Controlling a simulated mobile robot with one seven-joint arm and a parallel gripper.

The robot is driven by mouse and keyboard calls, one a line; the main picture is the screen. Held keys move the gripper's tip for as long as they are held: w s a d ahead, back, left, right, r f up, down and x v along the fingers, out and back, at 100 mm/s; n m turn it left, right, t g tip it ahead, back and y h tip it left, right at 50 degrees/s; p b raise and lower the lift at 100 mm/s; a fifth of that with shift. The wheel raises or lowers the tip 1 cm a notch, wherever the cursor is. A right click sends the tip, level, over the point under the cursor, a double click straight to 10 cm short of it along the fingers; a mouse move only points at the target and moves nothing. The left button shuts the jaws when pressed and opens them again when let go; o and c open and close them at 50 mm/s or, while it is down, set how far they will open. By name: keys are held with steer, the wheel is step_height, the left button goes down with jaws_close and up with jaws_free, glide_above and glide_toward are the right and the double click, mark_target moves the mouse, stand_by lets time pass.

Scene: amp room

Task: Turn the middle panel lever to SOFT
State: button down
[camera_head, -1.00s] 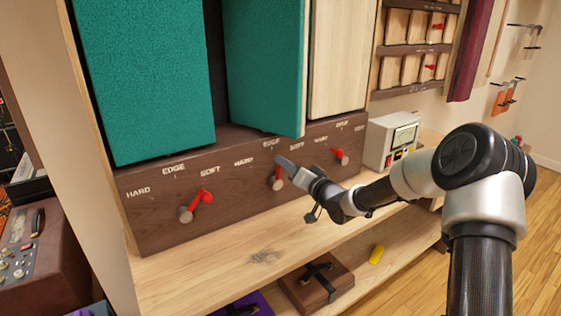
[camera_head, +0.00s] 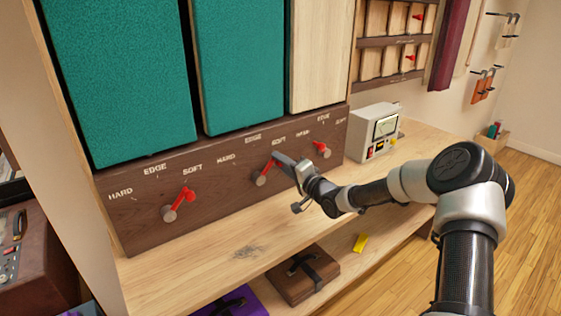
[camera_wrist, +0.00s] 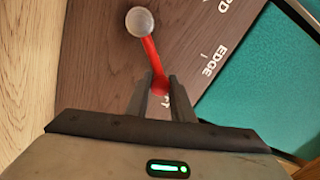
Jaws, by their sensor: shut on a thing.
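The middle lever (camera_head: 265,172) is a red arm on a grey round hub, mounted on the dark wooden strip (camera_head: 215,200). It tilts up and right, toward the middle SOFT label (camera_head: 279,142). My gripper (camera_head: 277,158) is at its outer end. In the wrist view, the two fingers of my gripper (camera_wrist: 158,84) are shut on the end of the red lever (camera_wrist: 151,57), and its hub shows beyond. They partly hide the SOFT lettering; EDGE shows beside it. The middle panel (camera_head: 240,65) above is teal and shows its broad face.
The left lever (camera_head: 180,204) and right lever (camera_head: 322,148) sit on the same strip. A meter box (camera_head: 374,130) stands right on the wooden shelf (camera_head: 215,255). A brown case (camera_head: 303,275) and yellow object (camera_head: 360,243) lie below.

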steer(key=shift+s+a+f, duration=0.15)
steer(key=shift+a+f, duration=0.05)
steer(key=c, duration=1.7)
jaws_free()
steer(key=shift+o, duration=0.8)
steer(key=shift+d+r, duration=0.1)
steer(key=p+v, duration=0.1)
steer(key=v, duration=1.6)
steer(key=shift+d+p, duration=0.2)
steer(key=shift+p, duration=0.15)
